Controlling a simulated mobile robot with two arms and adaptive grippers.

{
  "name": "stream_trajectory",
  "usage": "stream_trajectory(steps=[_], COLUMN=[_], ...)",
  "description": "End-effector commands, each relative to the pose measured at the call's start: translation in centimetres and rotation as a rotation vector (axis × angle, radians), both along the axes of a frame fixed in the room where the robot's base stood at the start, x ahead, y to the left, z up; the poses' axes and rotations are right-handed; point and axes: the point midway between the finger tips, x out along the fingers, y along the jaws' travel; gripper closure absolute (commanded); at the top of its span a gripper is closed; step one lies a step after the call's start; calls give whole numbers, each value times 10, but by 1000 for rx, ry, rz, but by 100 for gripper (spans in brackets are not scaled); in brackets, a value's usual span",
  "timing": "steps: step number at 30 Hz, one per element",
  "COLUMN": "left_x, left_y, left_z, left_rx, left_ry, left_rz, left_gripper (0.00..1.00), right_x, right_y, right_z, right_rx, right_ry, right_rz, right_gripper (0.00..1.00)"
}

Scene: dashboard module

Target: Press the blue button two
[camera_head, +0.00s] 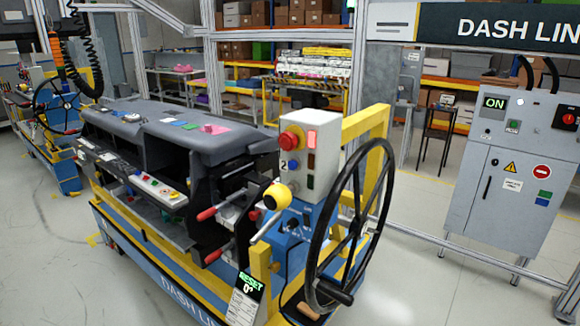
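The blue button (293,164) is on the front of a light grey control box (325,132), with a "2" marked at its left. It sits below a large red mushroom button (292,140) and above a small dark green button (293,182). A column of indicator lamps runs to the right of the buttons; the top one (312,138) glows red and the lower ones look dark. Nothing covers the blue button. Neither my left nor my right gripper is in view.
A black handwheel (346,222) stands right of the box. A lever with a yellow ball (277,197) and red handles (206,214) stick out below and left. A grey cabinet (520,170) stands right; open floor lies between.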

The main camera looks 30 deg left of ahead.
Motion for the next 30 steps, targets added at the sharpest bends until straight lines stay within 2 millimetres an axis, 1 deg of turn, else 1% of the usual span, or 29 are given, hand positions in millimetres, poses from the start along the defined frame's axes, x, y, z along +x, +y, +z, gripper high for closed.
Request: stream_trajectory(steps=[1, 3, 4, 30], left_x=[0, 0, 0, 0], left_y=[0, 0, 0, 0], left_z=[0, 0, 0, 0], left_rx=[0, 0, 0, 0], left_ry=[0, 0, 0, 0], left_rz=[0, 0, 0, 0], left_gripper=[89, 98, 100, 100], right_x=[0, 0, 0, 0], right_y=[0, 0, 0, 0], right_z=[0, 0, 0, 0], right_rx=[0, 0, 0, 0], right_ry=[0, 0, 0, 0], right_rz=[0, 0, 0, 0], right_gripper=[39, 39, 39, 39])
